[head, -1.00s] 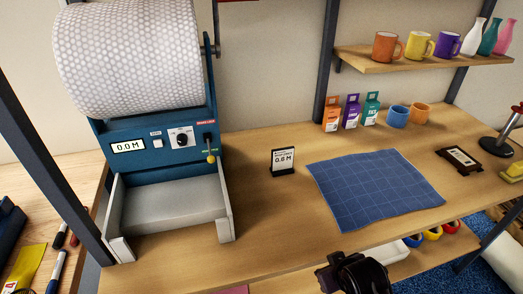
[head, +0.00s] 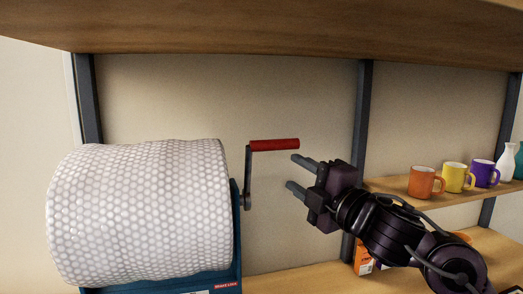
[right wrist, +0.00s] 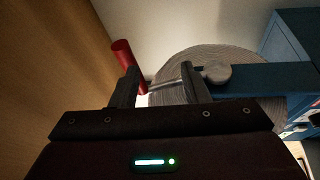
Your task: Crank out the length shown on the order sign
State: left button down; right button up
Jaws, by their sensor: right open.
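The bubble-wrap roll (head: 140,212) sits on its blue dispenser (head: 237,250) at the left in the head view. The crank's grey arm (head: 248,178) stands up from the roll's right end, with a red handle (head: 275,145) on top pointing right. My right gripper (head: 297,173) is open and empty, just right of the crank, its fingers pointing left, slightly below the handle. In the right wrist view the red handle (right wrist: 124,53) shows beyond the left finger, outside the jaws (right wrist: 158,80). The order sign and length display are out of view. My left gripper is not in view.
A wooden shelf (head: 300,32) spans the top of the head view. A grey post (head: 363,110) stands behind my right gripper. A lower shelf at the right (head: 450,199) holds an orange mug (head: 424,182), other mugs and vases. An orange box (head: 363,258) stands below.

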aim_at(271, 142)
jog(key=r+n, duration=0.1)
jog(key=r+n+y, duration=0.1)
jog(key=r, duration=0.1)
jog(key=shift+s+a+r, duration=0.1)
jog(key=shift+a+r, duration=0.2)
jog(key=shift+a, duration=0.1)
jog(key=shift+a+r+g, duration=0.15)
jog(key=shift+r+g, duration=0.15)
jog(key=shift+w+a+r+p, duration=0.15)
jog(key=shift+w+a+p, duration=0.1)
jog(key=shift+w+p, duration=0.15)
jog(key=p+x, duration=0.2)
jog(key=x, duration=0.4)
jog(key=shift+a+p, duration=0.1)
jog(key=shift+p, duration=0.2)
pick_arm(q)
notch_tip(271, 142, up, 3)
jog(key=shift+w+r, duration=0.1)
jog(key=shift+r, duration=0.1)
jog(key=shift+a, duration=0.2)
pick_arm(e)
jog(key=shift+w, duration=0.1)
grip_shut()
